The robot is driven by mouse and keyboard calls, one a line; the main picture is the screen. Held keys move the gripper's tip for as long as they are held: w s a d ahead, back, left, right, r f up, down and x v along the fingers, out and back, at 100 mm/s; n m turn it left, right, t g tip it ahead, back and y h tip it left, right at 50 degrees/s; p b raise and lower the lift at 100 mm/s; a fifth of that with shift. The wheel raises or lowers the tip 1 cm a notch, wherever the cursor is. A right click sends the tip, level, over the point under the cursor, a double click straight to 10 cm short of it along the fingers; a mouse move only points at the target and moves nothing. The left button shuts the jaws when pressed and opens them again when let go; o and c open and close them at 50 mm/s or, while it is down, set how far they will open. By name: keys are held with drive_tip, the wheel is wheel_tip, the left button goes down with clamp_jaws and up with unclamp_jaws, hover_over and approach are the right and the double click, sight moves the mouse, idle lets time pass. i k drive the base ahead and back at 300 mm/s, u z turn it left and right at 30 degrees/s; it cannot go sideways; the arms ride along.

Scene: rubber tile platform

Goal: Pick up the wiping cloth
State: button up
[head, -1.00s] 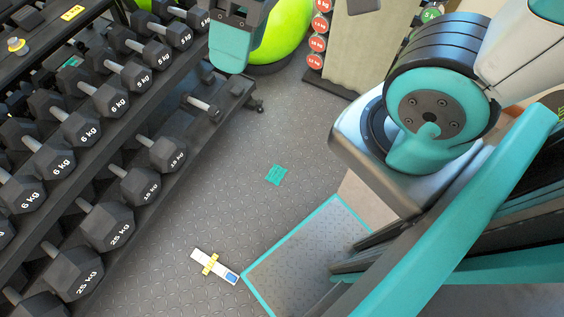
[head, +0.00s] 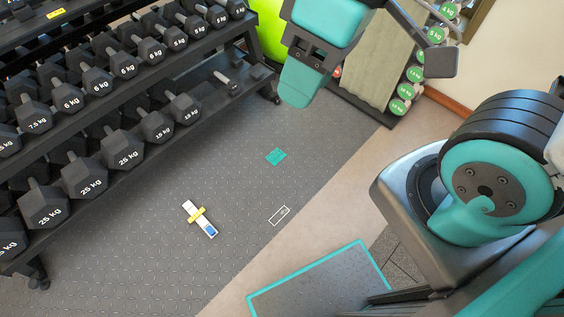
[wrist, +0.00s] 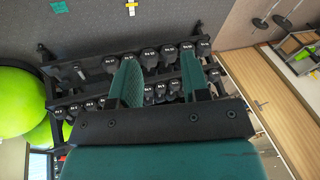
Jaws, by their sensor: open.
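A small flat teal piece (head: 276,156), which looks like the wiping cloth, lies on the grey studded floor in the middle of the head view. It also shows at the top left of the wrist view (wrist: 56,7). My gripper (head: 303,86) hangs above and beyond it in the head view, apart from it. In the wrist view my gripper (wrist: 160,72) has its two teal fingers spread, with nothing held between them. The wrist view looks toward the dumbbell rack.
A white and yellow object (head: 200,218) lies on the floor left of the cloth. A dumbbell rack (head: 150,165) fills the left. A green ball (head: 270,30) and a weight stand (head: 385,107) are at the back.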

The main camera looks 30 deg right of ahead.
sight(276, 156)
drive_tip(key=i, duration=1.3)
